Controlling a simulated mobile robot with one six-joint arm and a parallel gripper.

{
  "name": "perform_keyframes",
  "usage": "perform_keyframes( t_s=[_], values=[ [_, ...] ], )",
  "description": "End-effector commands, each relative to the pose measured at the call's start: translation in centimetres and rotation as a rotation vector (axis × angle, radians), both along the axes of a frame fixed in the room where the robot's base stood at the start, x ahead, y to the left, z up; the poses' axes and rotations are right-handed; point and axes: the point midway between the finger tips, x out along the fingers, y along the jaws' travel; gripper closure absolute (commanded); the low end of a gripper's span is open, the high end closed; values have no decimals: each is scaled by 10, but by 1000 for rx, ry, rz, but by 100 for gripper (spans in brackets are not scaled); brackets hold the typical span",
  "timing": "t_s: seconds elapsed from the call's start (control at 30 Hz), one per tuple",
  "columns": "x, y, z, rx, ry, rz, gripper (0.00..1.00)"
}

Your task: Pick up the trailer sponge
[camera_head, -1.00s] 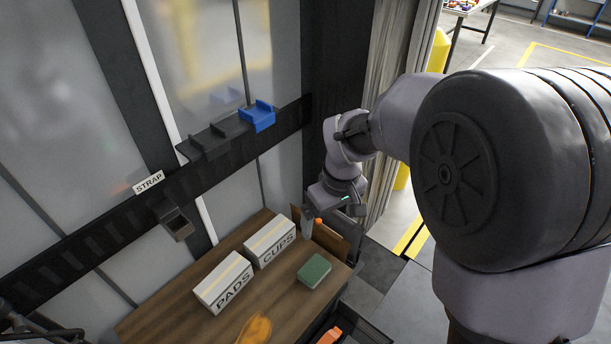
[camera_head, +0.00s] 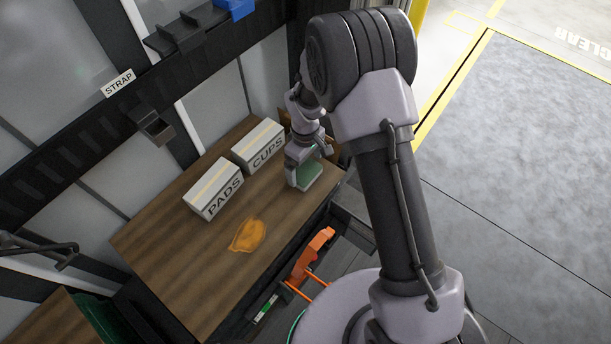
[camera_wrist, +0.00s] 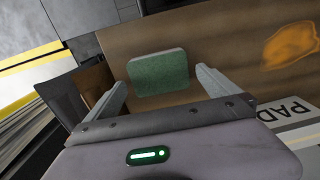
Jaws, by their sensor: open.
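The green sponge (camera_head: 308,176) lies flat on the wooden bench top (camera_head: 180,240), near its right end. In the wrist view the sponge (camera_wrist: 160,73) shows whole, ahead of the fingers and roughly between their lines. My gripper (camera_head: 302,172) is just above the sponge in the head view and hides part of it. In the wrist view my gripper (camera_wrist: 163,92) has its two fingers spread wide, with nothing held between them. I cannot tell the exact height of the fingertips over the sponge.
Two white boxes, marked PADS (camera_head: 214,188) and CUPS (camera_head: 259,146), stand close to my gripper on the bench. An orange tool (camera_head: 312,254) sits beside the bench edge. The wall rail with STRAP label (camera_head: 118,83) runs behind.

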Motion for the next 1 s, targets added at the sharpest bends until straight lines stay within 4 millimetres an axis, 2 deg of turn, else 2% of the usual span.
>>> perform_keyframes(
  t_s=[0.03,0.1,0.3,0.37,0.6,0.87,1.0],
  values=[
    [0,-1,-17,-1,2,-1,0],
    [0,-1,-28,0,1,0,0],
    [0,-1,-27,0,0,-1,0],
    [0,-1,-27,0,0,-1,10],
    [0,-1,-27,0,0,-1,57],
    [0,-1,-24,0,0,-1,58],
    [0,-1,-8,0,-1,-1,58]
  ],
)
